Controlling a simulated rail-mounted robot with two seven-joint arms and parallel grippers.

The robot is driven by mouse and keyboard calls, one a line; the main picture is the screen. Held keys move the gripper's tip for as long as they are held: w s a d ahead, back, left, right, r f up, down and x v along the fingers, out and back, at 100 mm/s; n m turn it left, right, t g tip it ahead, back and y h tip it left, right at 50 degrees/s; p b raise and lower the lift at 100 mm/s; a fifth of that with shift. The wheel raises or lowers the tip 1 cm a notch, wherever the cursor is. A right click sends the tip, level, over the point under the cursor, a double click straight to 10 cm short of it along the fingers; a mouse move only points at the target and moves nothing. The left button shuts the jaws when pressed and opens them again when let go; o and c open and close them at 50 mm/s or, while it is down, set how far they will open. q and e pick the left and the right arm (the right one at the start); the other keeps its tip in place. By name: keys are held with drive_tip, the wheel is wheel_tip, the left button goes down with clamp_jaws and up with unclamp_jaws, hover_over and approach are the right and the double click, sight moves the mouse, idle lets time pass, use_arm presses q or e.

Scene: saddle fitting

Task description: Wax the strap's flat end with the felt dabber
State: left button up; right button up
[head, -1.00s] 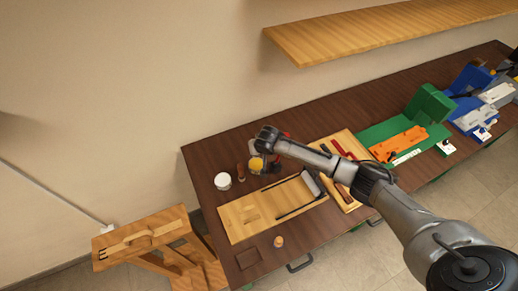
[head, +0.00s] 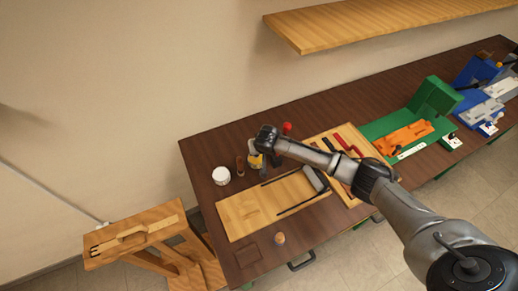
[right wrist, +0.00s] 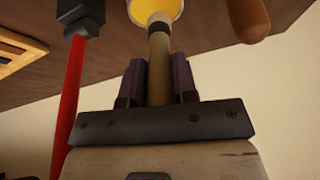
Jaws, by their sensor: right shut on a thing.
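My right gripper (right wrist: 160,82) is shut on the felt dabber (right wrist: 159,50), a pale round stick with a dark band near its far end. The dabber's far end meets a round yellow surface (right wrist: 155,8) at the top edge of the right wrist view. In the head view my right wrist hangs over a yellow-topped tin (head: 254,161) and partly hides it; the fingertips are hard to make out. Two thin dark strips lie on the light wooden board (head: 238,212). I cannot tell which is the strap or where its flat end is. My left gripper is out of view.
A white jar (head: 221,175) and a small brown upright item (head: 240,166) stand left of the tin. A red-handled tool (right wrist: 68,115) stands close beside the gripper. A tool tray (head: 347,133) is to the right. A small round item (head: 279,238) is near the front edge.

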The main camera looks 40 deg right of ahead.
drive_tip(key=shift+f, duration=0.15)
idle(0.4)
drive_tip(key=shift+f, duration=0.45)
idle(0.4)
idle(0.5)
idle(0.8)
drive_tip(key=shift+f, duration=0.15)
idle(0.6)
wheel_tip(320, 180, up, 3)
drive_tip(key=p, duration=0.3)
wheel_tip(320, 180, up, 4)
drive_tip(key=p, duration=0.5)
